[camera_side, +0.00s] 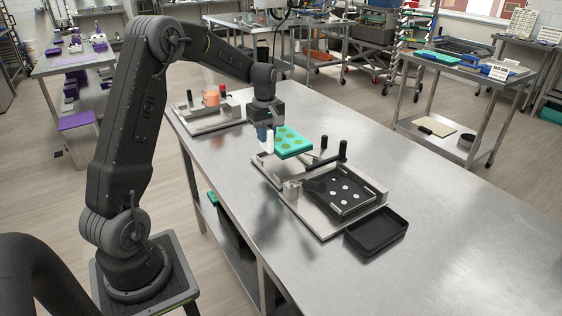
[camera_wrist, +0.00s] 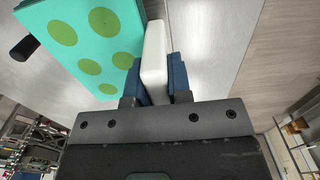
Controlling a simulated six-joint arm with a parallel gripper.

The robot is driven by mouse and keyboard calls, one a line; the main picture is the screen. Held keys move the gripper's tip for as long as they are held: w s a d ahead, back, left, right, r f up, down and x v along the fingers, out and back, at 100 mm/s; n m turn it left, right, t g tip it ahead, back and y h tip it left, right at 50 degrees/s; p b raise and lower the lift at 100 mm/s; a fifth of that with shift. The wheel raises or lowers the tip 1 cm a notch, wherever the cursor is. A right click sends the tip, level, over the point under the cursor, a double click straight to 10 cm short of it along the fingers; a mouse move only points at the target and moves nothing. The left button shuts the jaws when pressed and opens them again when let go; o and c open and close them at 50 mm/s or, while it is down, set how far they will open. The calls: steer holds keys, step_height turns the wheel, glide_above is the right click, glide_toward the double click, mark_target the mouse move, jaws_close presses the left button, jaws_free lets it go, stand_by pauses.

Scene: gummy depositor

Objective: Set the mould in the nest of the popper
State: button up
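The mould (camera_side: 293,142) is a teal slab with several round olive-green pockets. My gripper (camera_side: 265,133) is shut on the white grip block at the mould's side and holds it in the air over the back end of the popper (camera_side: 300,208). In the wrist view the white block (camera_wrist: 154,50) is between the two blue fingers (camera_wrist: 155,80), and the mould (camera_wrist: 88,38) extends to the left. The popper's nest (camera_side: 349,192) is a black frame on a metal base, with several pale round spots inside. The mould is apart from the nest, behind and left of it.
A black handle (camera_side: 343,150) stands up at the popper's back. A black tray (camera_side: 377,232) lies in front of the nest. Another metal device (camera_side: 205,118) with an orange cup (camera_side: 211,97) stands at the back left. The steel table (camera_side: 450,220) is clear on the right.

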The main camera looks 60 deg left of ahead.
jaws_close()
steer(key=w+d+r, duration=0.1)
steer(key=w+d, duration=0.1)
steer(key=d, duration=0.8)
steer(key=w+d+r, duration=0.2)
steer(key=d, duration=0.9)
steer(key=shift+d, duration=0.3)
steer(key=shift+f, duration=3)
steer(key=shift+f, duration=0.15)
